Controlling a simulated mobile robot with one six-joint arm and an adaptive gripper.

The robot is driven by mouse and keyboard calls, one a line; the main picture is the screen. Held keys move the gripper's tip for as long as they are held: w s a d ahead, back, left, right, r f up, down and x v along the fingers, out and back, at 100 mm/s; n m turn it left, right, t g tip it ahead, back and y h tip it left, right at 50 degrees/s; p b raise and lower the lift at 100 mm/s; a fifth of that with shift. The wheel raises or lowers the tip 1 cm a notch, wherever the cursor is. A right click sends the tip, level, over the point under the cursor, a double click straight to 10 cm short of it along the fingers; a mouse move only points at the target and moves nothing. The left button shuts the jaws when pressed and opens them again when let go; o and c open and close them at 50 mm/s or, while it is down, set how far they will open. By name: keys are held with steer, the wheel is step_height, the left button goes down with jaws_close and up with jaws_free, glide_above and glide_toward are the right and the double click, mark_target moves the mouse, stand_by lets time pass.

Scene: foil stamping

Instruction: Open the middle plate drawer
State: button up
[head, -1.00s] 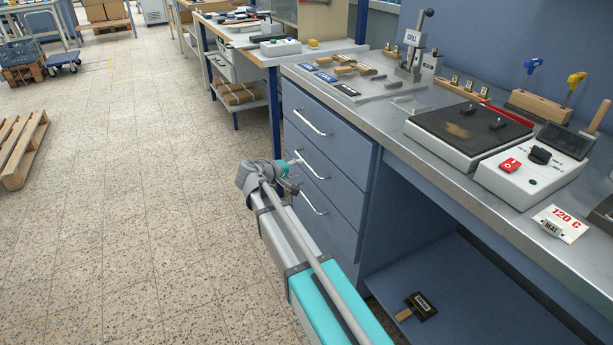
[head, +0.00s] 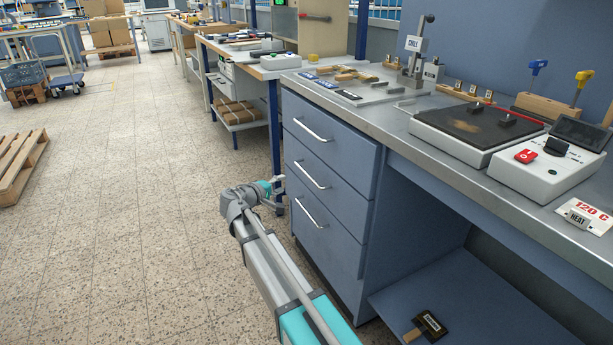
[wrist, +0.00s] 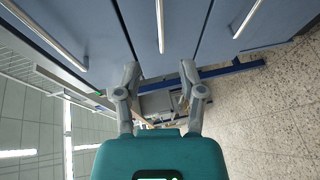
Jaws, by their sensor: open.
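The blue drawer unit has three closed drawers with silver bar handles. The middle plate drawer (head: 322,188) has its handle (head: 311,175) on a flush front. In the wrist view the middle handle (wrist: 160,24) runs upward, between the two fingers' lines but beyond their tips. My gripper (head: 279,188) is left of the middle handle, apart from it and empty. In the wrist view its fingers (wrist: 159,70) are spread with nothing between them. The exact gap to the handle cannot be told.
The top drawer (head: 330,133) and bottom drawer (head: 322,235) have like handles close by. The steel worktop (head: 400,115) overhangs above, bearing a heating plate and tools. A low shelf (head: 480,310) is at right. Open floor (head: 150,220) lies to the left.

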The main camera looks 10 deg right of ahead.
mark_target(306, 174)
steer(key=shift+d, duration=0.1)
steer(key=shift+b+x, duration=1.3)
steer(key=shift+x, duration=5.55)
jaws_close()
